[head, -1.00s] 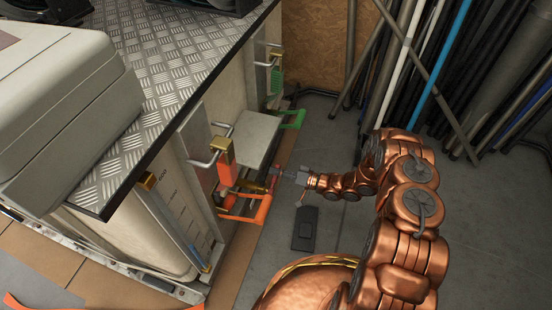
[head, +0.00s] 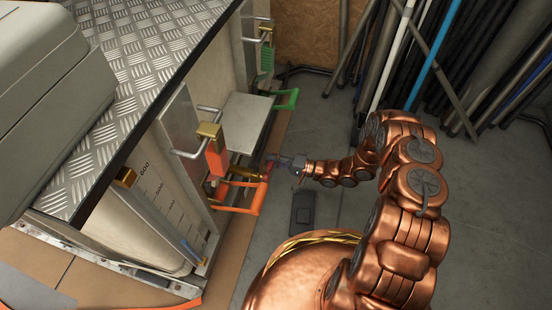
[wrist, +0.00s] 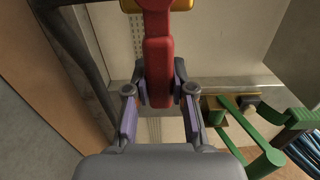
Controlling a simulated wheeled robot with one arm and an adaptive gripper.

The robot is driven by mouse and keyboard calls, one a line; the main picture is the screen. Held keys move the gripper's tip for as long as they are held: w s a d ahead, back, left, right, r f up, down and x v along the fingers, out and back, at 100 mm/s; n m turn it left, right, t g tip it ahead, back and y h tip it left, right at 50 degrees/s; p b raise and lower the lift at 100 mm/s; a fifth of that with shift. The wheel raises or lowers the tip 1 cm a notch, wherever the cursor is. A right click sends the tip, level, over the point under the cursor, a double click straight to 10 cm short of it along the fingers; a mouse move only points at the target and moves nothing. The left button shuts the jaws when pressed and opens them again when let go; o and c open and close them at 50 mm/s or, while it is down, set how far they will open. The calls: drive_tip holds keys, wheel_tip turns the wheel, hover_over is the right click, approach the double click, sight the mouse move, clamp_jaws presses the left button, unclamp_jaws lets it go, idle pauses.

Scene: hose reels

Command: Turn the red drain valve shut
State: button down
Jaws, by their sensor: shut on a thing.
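The red drain valve (wrist: 159,62) shows in the wrist view as a red lever hanging from a round red hub near the top edge. My gripper (wrist: 160,92) has its two fingers on either side of the lever's lower end and is shut on it. In the head view my gripper (head: 279,160) is low beside the tank, at the end of my copper arm, with a small bit of red at its tips. The valve is mostly hidden there.
An orange handle (head: 258,199) and a green handle (head: 287,99) stick out from the tank side near the gripper. A grey plate (head: 247,123) lies above it. Pipes (head: 440,60) lean at the back right. A dark flat object (head: 302,213) lies on the floor.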

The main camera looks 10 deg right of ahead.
drive_tip(key=shift+f, duration=0.1)
idle(0.3)
drive_tip(key=c, duration=1)
unclamp_jaws()
drive_tip(key=shift+o, duration=0.2)
drive_tip(key=shift+d, duration=0.15)
drive_tip(key=v, duration=1.1)
drive_tip(key=shift+s+d, duration=0.2)
drive_tip(key=shift+d, duration=0.15)
